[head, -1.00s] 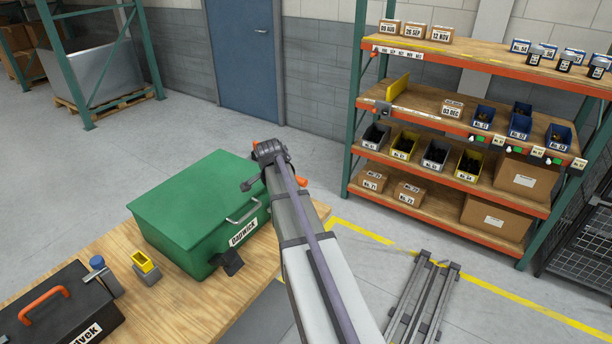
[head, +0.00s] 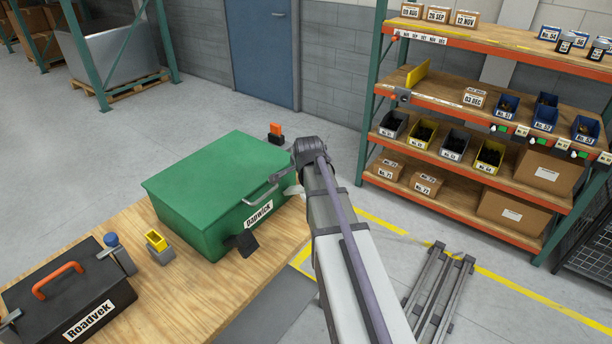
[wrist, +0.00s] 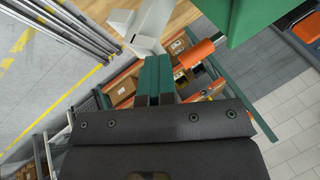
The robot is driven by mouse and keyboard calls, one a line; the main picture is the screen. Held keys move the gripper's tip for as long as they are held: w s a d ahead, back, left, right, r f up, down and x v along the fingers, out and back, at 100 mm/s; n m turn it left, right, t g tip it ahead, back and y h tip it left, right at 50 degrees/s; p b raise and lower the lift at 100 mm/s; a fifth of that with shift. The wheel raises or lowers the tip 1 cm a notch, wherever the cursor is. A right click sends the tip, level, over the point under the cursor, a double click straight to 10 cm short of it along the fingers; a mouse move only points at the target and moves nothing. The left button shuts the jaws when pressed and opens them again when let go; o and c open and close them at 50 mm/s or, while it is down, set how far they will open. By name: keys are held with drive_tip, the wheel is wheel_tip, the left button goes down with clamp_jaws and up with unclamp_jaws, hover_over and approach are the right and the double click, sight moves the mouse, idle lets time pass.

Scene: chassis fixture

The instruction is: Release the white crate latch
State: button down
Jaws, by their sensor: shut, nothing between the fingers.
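The white latch (wrist: 122,22) shows at the top of the wrist view, beside the wooden bench edge. A small white part (head: 293,190) shows by the right side of the green crate (head: 215,180) in the head view, partly behind my arm. My gripper (wrist: 157,56) has its two teal fingers together with nothing between them. The fingertips overlap the white latch in the wrist view; I cannot tell if they touch it. In the head view my arm hides the fingers. The green crate's lid is down.
An orange handle (wrist: 197,53) lies right of my fingers, near the crate. An orange-and-black part (head: 276,133) stands behind the crate. A dark toolbox (head: 70,300) and a yellow-topped block (head: 158,246) are on the bench (head: 190,300). Shelving (head: 470,120) stands behind right.

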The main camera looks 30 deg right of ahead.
sight(300, 189)
drive_tip(key=w+r+p+v, duration=0.1)
drive_tip(key=w+p+v, duration=0.1)
drive_tip(key=p+v, duration=0.9)
drive_tip(key=shift+a+r+p, duration=0.25)
drive_tip(key=shift+r+p, duration=0.15)
drive_tip(key=shift+r, duration=0.2)
